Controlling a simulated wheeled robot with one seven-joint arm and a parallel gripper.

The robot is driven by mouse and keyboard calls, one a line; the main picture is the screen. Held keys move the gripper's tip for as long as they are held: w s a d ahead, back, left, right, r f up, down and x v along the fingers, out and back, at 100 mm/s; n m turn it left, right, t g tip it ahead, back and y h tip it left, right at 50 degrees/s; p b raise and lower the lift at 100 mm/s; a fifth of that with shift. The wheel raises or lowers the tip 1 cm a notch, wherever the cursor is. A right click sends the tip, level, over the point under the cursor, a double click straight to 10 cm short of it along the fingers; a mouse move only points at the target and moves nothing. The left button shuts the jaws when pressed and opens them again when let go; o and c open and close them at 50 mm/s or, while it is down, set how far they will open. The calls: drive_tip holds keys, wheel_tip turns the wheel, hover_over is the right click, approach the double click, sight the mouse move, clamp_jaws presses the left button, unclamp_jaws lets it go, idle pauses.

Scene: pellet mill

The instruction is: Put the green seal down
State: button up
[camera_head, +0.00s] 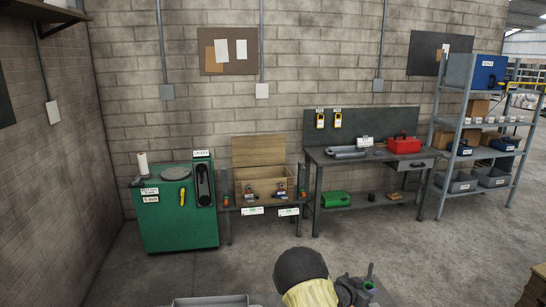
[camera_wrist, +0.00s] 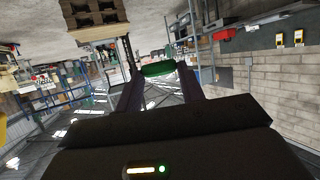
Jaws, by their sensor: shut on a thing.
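My gripper (camera_wrist: 160,78) is shut on the green seal (camera_wrist: 157,69), a small green piece held between the fingertips in the wrist view. In the head view my gripper (camera_head: 366,286) is at the bottom, right of centre, and a bit of green (camera_head: 369,284) shows at it. It is held in the air over the open floor, well in front of the benches and touching none of them. The wrist view appears upside down.
A green cabinet (camera_head: 180,215) stands at the left, beside a small table (camera_head: 240,207) with a wooden box (camera_head: 262,182). A workbench (camera_head: 330,158) holds a grey tray (camera_head: 346,152) and a red toolbox (camera_head: 404,145). A shelf rack (camera_head: 465,125) stands at the right. The floor (camera_head: 420,255) between is clear.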

drive_tip(key=s+a+f+n+t+y+b, duration=0.1)
drive_tip(key=s+a+f+n+y+b, duration=0.1)
drive_tip(key=s+a+f+n+y, duration=0.1)
drive_tip(key=s+a+f+n+t+y+b, duration=0.2)
drive_tip(key=s+a+f+n+y+b, duration=0.1)
drive_tip(key=s+a+f, duration=0.3)
drive_tip(key=s+a+f+n+t+y+b, duration=0.2)
drive_tip(key=s+a+f+n+y+b, duration=0.1)
drive_tip(key=s+a+f+n+y, duration=0.1)
drive_tip(key=shift+s+a+f+n+y, duration=0.2)
drive_tip(key=shift+s+a+f, duration=0.1)
drive_tip(key=shift+a+f, duration=0.2)
drive_tip(key=shift+s+a+f+n+y, duration=0.1)
drive_tip(key=shift+s+a+f+y, duration=0.1)
drive_tip(key=shift+s+a+f, duration=0.25)
drive_tip(key=shift+w+a+r, duration=0.1)
drive_tip(key=shift+w, duration=0.1)
